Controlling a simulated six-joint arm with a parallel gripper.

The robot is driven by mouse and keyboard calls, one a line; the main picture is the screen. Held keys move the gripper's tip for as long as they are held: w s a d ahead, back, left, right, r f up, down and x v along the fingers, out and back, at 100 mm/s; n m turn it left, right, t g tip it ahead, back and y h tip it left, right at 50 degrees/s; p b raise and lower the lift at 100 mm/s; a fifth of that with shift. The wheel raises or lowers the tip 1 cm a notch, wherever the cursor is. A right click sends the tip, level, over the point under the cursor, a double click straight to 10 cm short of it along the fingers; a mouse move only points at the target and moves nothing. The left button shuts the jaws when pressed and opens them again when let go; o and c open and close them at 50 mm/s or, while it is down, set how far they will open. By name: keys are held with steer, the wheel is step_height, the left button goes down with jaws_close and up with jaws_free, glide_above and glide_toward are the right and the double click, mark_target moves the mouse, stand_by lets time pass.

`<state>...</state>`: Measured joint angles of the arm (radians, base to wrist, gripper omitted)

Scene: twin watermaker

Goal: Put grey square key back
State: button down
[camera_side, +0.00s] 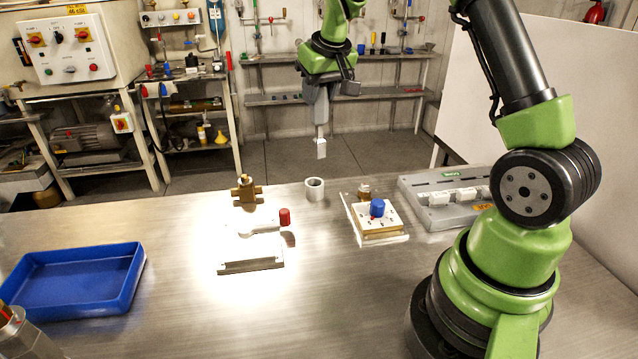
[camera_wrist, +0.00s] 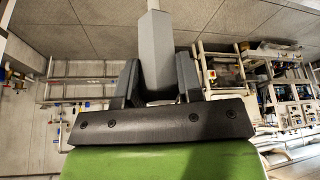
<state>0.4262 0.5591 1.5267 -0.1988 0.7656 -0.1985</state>
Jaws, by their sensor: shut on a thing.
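My gripper (camera_side: 319,90) is raised high above the far side of the metal bench, pointing down. It is shut on the grey key (camera_side: 321,115), a long straight shaft that hangs upright with a pale end (camera_side: 321,148), clear of the bench. In the wrist view the two dark fingers of my gripper (camera_wrist: 156,80) clasp the grey key (camera_wrist: 157,50) from both sides, and its shaft runs away from the camera. A grey tray (camera_side: 418,208) with several pale blocks and a green label lies at the bench's right; I cannot tell which place in it fits the key.
A blue-knobbed part (camera_side: 377,208) on a pale plate sits left of the grey tray. A grey ring (camera_side: 315,189), brass fitting (camera_side: 246,191), red cylinder (camera_side: 285,217) and brightly lit white fixture (camera_side: 252,246) stand mid-bench. A blue bin (camera_side: 75,306) is at left.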

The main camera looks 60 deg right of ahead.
glide_above(314, 140)
step_height(314, 140, down, 5)
steer(key=shift+f, duration=2.55)
steer(key=c, duration=0.8)
jaws_free()
